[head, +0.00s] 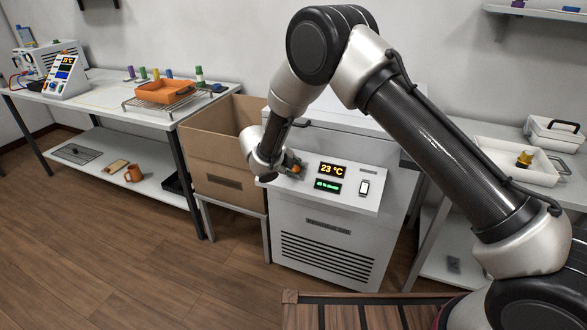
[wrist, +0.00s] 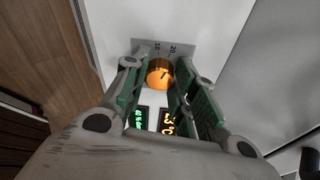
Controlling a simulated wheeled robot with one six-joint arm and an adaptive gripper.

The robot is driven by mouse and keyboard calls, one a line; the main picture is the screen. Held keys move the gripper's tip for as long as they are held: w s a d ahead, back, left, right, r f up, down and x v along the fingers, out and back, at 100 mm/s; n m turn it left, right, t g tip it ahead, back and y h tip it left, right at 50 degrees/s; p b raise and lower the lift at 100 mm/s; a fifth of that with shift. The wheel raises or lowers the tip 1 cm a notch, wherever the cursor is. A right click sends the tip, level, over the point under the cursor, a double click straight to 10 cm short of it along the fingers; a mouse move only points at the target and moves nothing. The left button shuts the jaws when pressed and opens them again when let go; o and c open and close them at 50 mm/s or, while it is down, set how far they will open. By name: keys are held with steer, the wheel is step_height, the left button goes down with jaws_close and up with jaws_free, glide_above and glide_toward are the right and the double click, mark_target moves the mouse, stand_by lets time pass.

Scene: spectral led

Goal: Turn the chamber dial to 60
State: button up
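The chamber dial (wrist: 160,74) is an orange round knob with a dark pointer mark, on a grey scale plate where 10 and 20 can be read. It also shows in the head view (head: 296,169), partly hidden by my gripper. My gripper (wrist: 157,66) is open, its two green-padded fingers on either side of the dial. A small gap shows at the left finger; whether the right finger touches the dial cannot be told. The chamber (head: 328,232) is a white cabinet. Its amber display (head: 333,169) reads 23 °C, above a green display (head: 327,187) with small text.
A white rocker switch (head: 364,187) sits right of the displays. A cardboard box (head: 222,180) stands close to the chamber's left. A left bench (head: 105,93) holds an orange tray (head: 165,92) and instruments. A right bench holds a white tray (head: 508,168).

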steer(key=shift+m, duration=0.3)
steer(key=m, duration=0.3)
steer(key=shift+d+r+g+y, duration=0.1)
steer(key=shift+g+y, duration=0.2)
steer(key=m, duration=0.3)
steer(key=shift+y, duration=0.3)
steer(key=m, duration=0.3)
steer(key=shift+d+m+y, duration=0.1)
steer(key=shift+m+y, duration=0.3)
steer(key=m, duration=0.3)
steer(key=shift+d+y, duration=0.1)
steer(key=shift+y, duration=0.2)
steer(key=m+y, duration=0.1)
steer(key=m, duration=0.5)
steer(key=shift+d, duration=0.15)
steer(key=m+t, duration=0.1)
steer(key=m, duration=0.4)
steer(key=shift+s+m+y, duration=0.15)
steer(key=shift+m+y, duration=0.15)
steer(key=shift+y, duration=0.1)
